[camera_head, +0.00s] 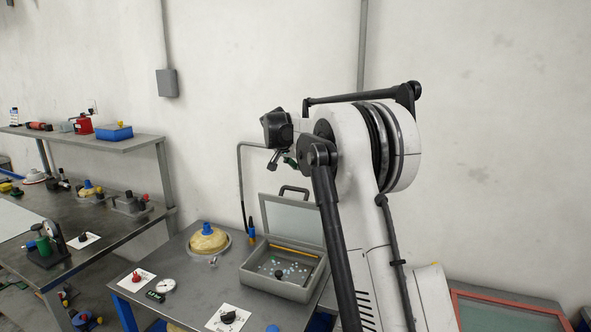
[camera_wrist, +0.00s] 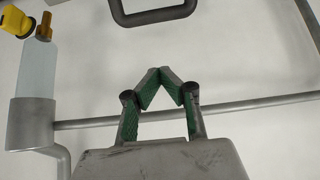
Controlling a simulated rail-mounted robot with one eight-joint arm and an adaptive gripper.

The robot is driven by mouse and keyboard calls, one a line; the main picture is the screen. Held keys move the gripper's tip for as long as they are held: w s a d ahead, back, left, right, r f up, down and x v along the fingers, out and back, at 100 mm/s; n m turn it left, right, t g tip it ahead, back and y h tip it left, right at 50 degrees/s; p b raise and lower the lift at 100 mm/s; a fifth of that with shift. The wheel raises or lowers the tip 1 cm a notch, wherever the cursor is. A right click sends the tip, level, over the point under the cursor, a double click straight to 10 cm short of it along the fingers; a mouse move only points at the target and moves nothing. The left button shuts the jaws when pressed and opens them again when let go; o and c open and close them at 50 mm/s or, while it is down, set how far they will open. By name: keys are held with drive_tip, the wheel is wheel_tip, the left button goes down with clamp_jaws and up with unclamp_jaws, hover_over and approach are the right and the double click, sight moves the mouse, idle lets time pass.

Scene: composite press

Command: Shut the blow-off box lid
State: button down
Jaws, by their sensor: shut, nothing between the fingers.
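The blow-off box (camera_head: 285,289) is a grey box on the middle bench, with small bits scattered inside. Its lid (camera_head: 291,219) is open, standing up at the back and leaning slightly, with a dark handle (camera_head: 293,190) on its upper edge. My gripper (camera_head: 281,165) is above the lid handle in the head view, apart from it in the picture; its depth relative to the lid is hard to tell. In the wrist view my gripper (camera_wrist: 167,73) has its green-padded fingertips together with nothing between them. A dark handle loop (camera_wrist: 152,10), probably the lid's, shows at the top edge there.
In the wrist view a grey holder with a pale cylinder (camera_wrist: 38,70) and a yellow-topped part stands left, and a grey bar (camera_wrist: 250,107) crosses behind the fingers. A yellow round part (camera_head: 208,239) sits left of the box. My arm hides the bench to its right.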

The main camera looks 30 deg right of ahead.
drive_tip(key=x, duration=0.8)
drive_tip(key=s+a, duration=0.1)
drive_tip(key=s+a+f+p, duration=0.1)
drive_tip(key=a, duration=0.1)
drive_tip(key=shift+s+f, duration=0.2)
drive_tip(key=shift+f, duration=0.1)
drive_tip(key=shift+s, duration=0.1)
